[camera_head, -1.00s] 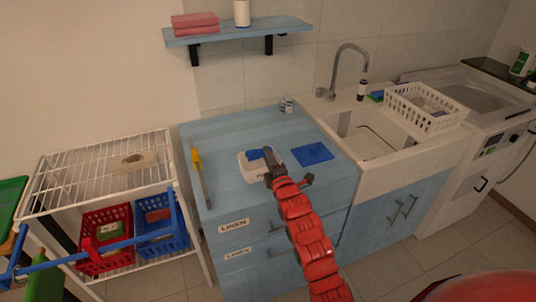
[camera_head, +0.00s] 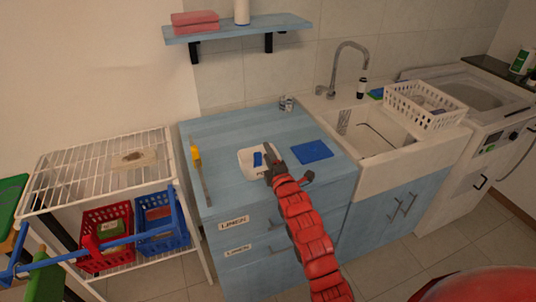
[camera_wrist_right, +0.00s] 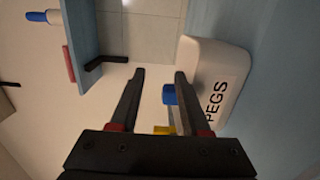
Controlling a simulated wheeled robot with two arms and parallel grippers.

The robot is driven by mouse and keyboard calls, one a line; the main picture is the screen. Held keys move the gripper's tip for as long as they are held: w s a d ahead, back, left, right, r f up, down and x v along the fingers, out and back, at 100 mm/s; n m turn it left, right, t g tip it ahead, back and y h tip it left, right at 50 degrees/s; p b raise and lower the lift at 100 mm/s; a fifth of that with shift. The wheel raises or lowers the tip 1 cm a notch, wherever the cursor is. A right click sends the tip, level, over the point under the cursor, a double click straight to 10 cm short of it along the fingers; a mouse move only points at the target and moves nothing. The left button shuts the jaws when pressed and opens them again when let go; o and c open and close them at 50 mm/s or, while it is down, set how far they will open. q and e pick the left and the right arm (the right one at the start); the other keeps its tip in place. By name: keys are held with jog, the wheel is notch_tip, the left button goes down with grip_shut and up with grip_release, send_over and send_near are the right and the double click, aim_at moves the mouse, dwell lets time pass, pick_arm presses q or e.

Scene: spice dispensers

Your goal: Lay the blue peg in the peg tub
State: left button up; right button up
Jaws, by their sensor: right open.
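The blue peg (camera_head: 257,159) shows within the outline of the white peg tub (camera_head: 246,170) on the blue counter. My right gripper (camera_head: 269,160) is open at the tub's right side, with its tips close to the peg. In the right wrist view, the tub (camera_wrist_right: 220,65), lettered PEGS, stands to the right, partly behind one finger. How the peg rests inside the tub is hard to tell. My left gripper does not show.
A flat blue cloth (camera_head: 311,151) lies right of the tub. A yellow-handled tool (camera_head: 196,156) lies at the counter's left edge. Small jars (camera_head: 286,103) stand at the back. A sink with a white basket (camera_head: 423,105) is to the right; a wire rack (camera_head: 95,170) is left.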

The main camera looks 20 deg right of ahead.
jog(key=s, duration=0.3)
jog(key=s+b, duration=0.1)
jog(key=s, duration=0.4)
jog(key=shift+s+a+f+b, duration=0.1)
jog(key=shift+s+f+b, duration=0.25)
jog(key=shift+f+b, duration=0.05)
jog(key=s, duration=0.8)
jog(key=shift+s+r, duration=0.25)
jog(key=shift+r, duration=0.1)
jog(key=shift+a, duration=0.1)
